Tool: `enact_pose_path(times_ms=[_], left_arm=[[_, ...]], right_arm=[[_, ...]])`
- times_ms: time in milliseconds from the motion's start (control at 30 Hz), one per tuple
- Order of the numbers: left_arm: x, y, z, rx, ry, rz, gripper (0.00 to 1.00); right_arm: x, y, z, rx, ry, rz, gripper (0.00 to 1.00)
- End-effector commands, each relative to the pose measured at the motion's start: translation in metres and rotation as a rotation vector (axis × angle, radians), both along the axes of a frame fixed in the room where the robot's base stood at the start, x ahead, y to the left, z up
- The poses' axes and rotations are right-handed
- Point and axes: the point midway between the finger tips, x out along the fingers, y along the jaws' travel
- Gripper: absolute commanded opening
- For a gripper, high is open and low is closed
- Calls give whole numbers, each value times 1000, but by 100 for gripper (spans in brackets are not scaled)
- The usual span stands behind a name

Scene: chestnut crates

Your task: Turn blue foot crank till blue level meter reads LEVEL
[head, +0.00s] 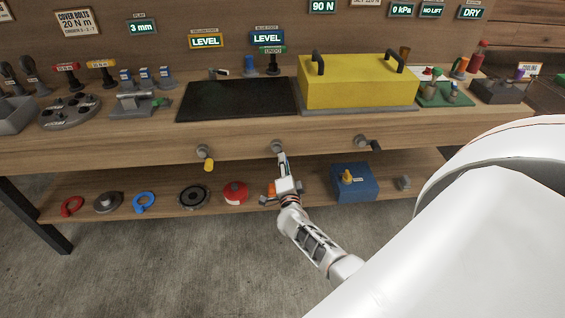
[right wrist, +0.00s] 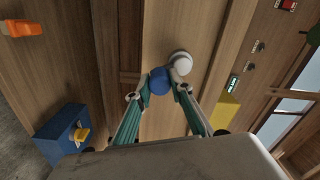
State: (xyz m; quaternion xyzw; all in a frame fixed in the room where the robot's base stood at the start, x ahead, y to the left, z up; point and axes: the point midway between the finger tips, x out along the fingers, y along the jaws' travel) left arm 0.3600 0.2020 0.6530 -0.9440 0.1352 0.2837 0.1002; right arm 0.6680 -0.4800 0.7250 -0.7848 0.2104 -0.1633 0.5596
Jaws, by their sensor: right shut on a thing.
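The blue foot crank shows on the bench's front edge in the head view, with its grey hub (head: 277,146) above my right gripper (head: 284,172). In the right wrist view its blue knob (right wrist: 159,80) sits between the fingertips of my right gripper (right wrist: 158,92), which is shut on it. The pale round hub (right wrist: 180,62) is just beyond the knob. The blue level meter (head: 267,38) on the back board reads LEVEL. My left gripper is not in view.
A yellow-handled crank (head: 208,164) hangs left of the blue one, and a dark crank (head: 368,143) is to the right. The yellow meter (head: 205,41) also reads LEVEL. A blue box (head: 355,188) and several round parts sit on the lower shelf.

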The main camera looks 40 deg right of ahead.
Motion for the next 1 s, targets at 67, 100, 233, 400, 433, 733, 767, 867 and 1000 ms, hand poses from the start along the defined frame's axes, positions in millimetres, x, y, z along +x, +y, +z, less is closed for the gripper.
enact_pose_path(times_ms=[67, 100, 233, 400, 433, 733, 767, 867, 1000], left_arm=[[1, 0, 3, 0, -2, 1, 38], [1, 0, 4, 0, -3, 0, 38], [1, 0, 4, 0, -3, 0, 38], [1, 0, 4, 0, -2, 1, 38], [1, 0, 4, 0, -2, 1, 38], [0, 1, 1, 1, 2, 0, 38], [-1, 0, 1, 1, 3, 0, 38], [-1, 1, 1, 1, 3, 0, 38], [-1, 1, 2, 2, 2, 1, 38]], right_arm=[[0, -1, 1, -16, 8, -1, 0], [-1, -2, 1, -22, 12, -1, 0], [-1, -2, 1, -34, 20, -2, 0], [-1, -2, 1, -36, 21, -2, 0], [-1, -2, 1, -36, 21, -2, 0], [-1, -2, 1, -35, 21, -1, 38], [-1, -2, 1, -35, 21, -1, 38], [-1, -2, 1, -35, 21, -1, 38], [-1, -1, 1, -35, 21, 0, 38]])
